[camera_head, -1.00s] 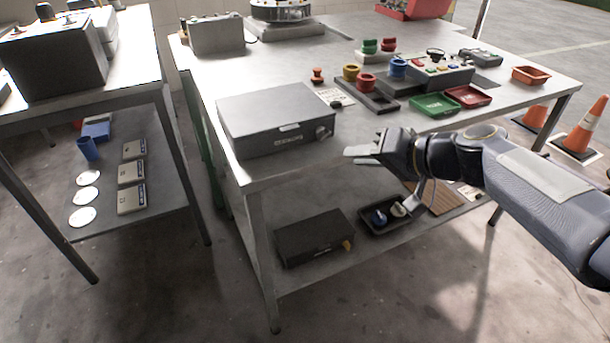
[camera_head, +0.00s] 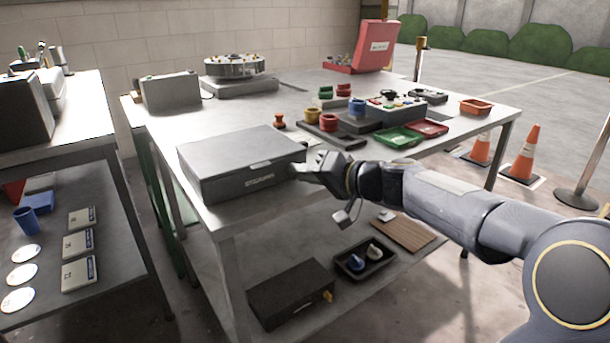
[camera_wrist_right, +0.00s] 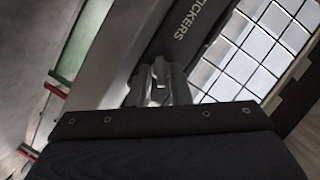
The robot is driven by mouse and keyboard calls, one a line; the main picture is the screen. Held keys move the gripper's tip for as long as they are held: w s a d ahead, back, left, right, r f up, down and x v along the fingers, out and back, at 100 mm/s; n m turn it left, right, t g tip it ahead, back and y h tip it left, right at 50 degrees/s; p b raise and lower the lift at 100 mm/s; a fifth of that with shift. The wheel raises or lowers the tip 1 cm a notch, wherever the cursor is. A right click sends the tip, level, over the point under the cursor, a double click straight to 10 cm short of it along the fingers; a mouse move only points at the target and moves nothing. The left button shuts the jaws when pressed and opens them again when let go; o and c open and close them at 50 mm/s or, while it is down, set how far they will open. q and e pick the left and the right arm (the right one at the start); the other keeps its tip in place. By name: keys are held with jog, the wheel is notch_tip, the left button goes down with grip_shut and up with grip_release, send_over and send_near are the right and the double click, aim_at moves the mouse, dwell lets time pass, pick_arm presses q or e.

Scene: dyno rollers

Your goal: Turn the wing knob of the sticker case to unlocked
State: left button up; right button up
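The sticker case (camera_head: 225,165) is a flat dark-grey box near the front left of the table. Its front face carries a light label, and the lettering "STICKERS" (camera_wrist_right: 187,22) also shows in the right wrist view. The lid is down. My right gripper (camera_head: 300,172) is at the right end of the case's front face. It covers the wing knob, so the knob's angle is hidden. In the right wrist view the fingers (camera_wrist_right: 159,78) are close together against the case front; whether they hold the knob cannot be told. My left gripper is not in view.
The table (camera_head: 200,222) also holds a dark tray (camera_head: 335,136), a green tray (camera_head: 400,137) and a control box (camera_head: 395,108) to the right of the case. A dark box (camera_head: 290,292) and a small black tray (camera_head: 364,260) are on the lower shelf.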

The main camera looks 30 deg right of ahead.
jog(key=shift+w, duration=0.1)
grip_shut()
jog(key=m+b, duration=0.1)
jog(key=b, duration=0.1)
jog(key=m+y+b, duration=0.1)
jog(key=b, duration=0.1)
jog(key=shift+f+t, duration=0.3)
jog(key=shift+f, duration=0.05)
jog(key=m+y+b, duration=0.1)
jog(key=m+b, duration=0.2)
jog(key=shift+t, duration=0.4)
jog(key=shift+d+m+b, duration=0.1)
jog(key=shift+m+b, duration=0.35)
jog(key=shift+m, duration=0.15)
